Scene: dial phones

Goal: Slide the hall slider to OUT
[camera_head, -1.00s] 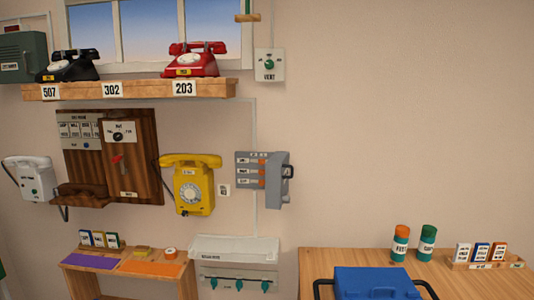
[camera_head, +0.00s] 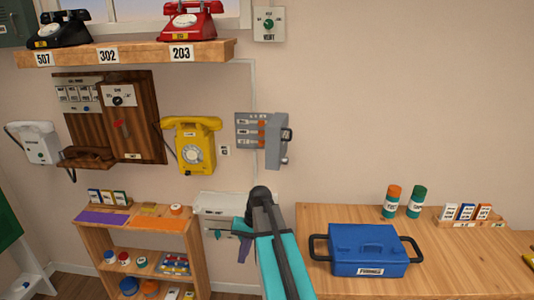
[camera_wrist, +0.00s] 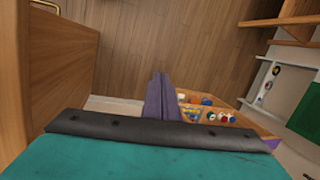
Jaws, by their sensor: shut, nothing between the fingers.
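I cannot tell for sure which part is the hall slider, because the labels are too small to read. A grey wall box with orange sliders (camera_head: 261,129) hangs right of the yellow phone. A white wall unit (camera_head: 215,205) with teal knobs hangs lower down, partly hidden behind my arm. My gripper (camera_head: 243,250) shows as purple fingers in front of and below the white unit. In the wrist view my gripper (camera_wrist: 161,95) is shut and empty, pointing down over the floor. I see no contact with any slider.
A wooden table (camera_head: 310,215) with a blue case (camera_head: 368,248) stands to the right of my arm. A wooden shelf unit (camera_head: 140,236) with small items stands to the left. A yellow phone (camera_head: 190,143) hangs above. The wall at right is bare.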

